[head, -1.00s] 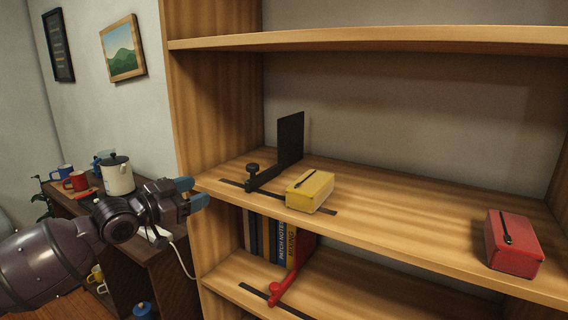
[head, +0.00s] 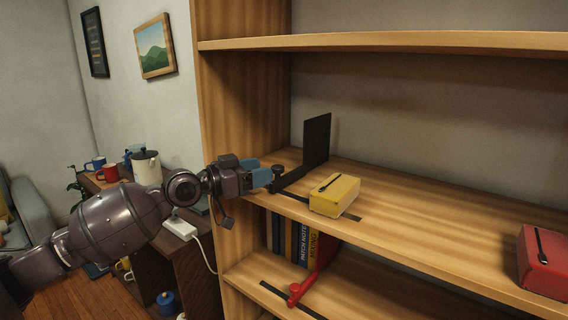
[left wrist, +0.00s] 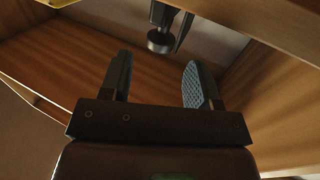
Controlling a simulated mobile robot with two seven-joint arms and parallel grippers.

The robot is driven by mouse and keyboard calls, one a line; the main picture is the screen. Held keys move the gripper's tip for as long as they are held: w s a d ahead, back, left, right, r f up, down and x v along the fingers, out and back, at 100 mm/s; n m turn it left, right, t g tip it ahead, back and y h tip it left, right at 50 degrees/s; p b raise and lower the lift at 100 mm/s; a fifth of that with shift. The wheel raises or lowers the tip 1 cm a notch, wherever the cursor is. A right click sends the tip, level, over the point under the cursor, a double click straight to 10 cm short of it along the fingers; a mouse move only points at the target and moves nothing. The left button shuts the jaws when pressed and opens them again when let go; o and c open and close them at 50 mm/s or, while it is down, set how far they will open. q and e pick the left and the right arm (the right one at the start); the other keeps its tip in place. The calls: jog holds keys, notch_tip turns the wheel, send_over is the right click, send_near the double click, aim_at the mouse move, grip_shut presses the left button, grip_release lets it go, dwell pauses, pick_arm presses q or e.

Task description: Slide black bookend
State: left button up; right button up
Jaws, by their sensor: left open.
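The black bookend (head: 317,140) stands upright on the middle shelf (head: 420,235), at its left part. Its low arm ends in a round knob (head: 277,172) near the shelf's front edge, above a dark track. My left gripper (head: 267,178) is at the front edge, just left of the knob. In the left wrist view my left gripper (left wrist: 156,80) is open and empty, and the knob (left wrist: 160,42) appears just beyond the gap between its fingers. I cannot tell whether a finger touches it. My right gripper is not in view.
A yellow box (head: 333,197) sits over the track, right of the bookend. A red box (head: 545,262) stands at the far right. A red bookend (head: 308,284) and several books (head: 301,245) are on the lower shelf. The side wall (head: 240,110) bounds the left.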

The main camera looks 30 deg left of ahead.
aim_at(278, 166)
pick_arm(q)
jog(key=p+x, duration=0.1)
jog(key=x, duration=0.4)
jog(key=shift+w+d+r, duration=0.1)
jog(key=shift+w, duration=0.15)
jog(key=shift+x, duration=0.75)
jog(key=c, duration=0.3)
grip_shut()
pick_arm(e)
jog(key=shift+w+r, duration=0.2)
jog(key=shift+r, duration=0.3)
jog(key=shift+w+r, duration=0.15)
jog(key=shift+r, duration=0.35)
